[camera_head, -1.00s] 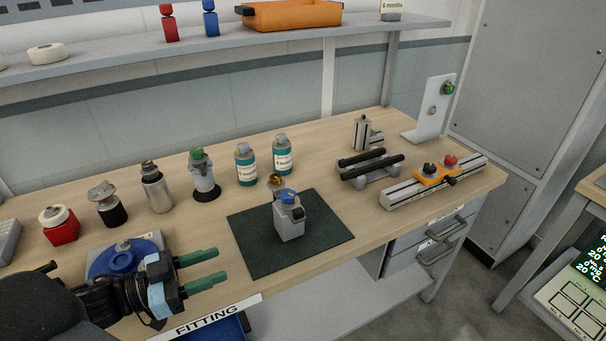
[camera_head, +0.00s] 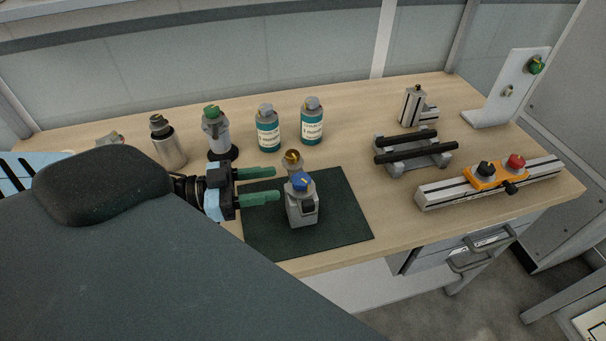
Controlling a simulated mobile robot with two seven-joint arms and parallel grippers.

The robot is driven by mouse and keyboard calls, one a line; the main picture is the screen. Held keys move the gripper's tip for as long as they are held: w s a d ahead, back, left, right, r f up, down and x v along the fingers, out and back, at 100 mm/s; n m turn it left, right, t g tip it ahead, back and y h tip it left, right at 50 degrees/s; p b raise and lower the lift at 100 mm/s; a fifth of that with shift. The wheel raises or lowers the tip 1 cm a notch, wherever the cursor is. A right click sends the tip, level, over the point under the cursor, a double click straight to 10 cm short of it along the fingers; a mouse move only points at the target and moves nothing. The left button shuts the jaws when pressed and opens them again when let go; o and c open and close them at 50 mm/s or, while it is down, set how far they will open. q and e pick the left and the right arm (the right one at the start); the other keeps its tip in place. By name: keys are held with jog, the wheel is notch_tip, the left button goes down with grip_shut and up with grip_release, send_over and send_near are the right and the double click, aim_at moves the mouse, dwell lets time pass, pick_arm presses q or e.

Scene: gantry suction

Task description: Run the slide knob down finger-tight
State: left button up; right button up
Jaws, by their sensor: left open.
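An orange slide (camera_head: 484,178) sits on a grey metal rail (camera_head: 440,194) at the right of the bench. It carries a black knob (camera_head: 485,169) and a red knob (camera_head: 515,161) on top, and a small black knob (camera_head: 511,188) sticks out at its front side. I cannot tell how tight any of them is. My left gripper (camera_head: 276,184) is open and empty, its green fingers pointing right over the left part of a dark mat (camera_head: 345,225). It is well left of the slide and close beside a grey block with a blue top (camera_head: 302,206). My right gripper is out of view.
A brass-topped fitting (camera_head: 292,160) stands behind the grey block. Two teal-labelled bottles (camera_head: 312,124), a green-capped bottle (camera_head: 215,132) and a metal bottle (camera_head: 167,143) stand behind. A stand with black bars (camera_head: 413,150) is left of the rail. The bench between mat and rail is clear.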

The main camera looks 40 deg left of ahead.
aim_at(301, 178)
pick_arm(q)
jog(key=b+x, duration=0.1)
jog(key=x, duration=0.4)
jog(key=shift+a, duration=0.1)
jog(key=shift+x, duration=1.35)
jog(key=shift+f, duration=0.1)
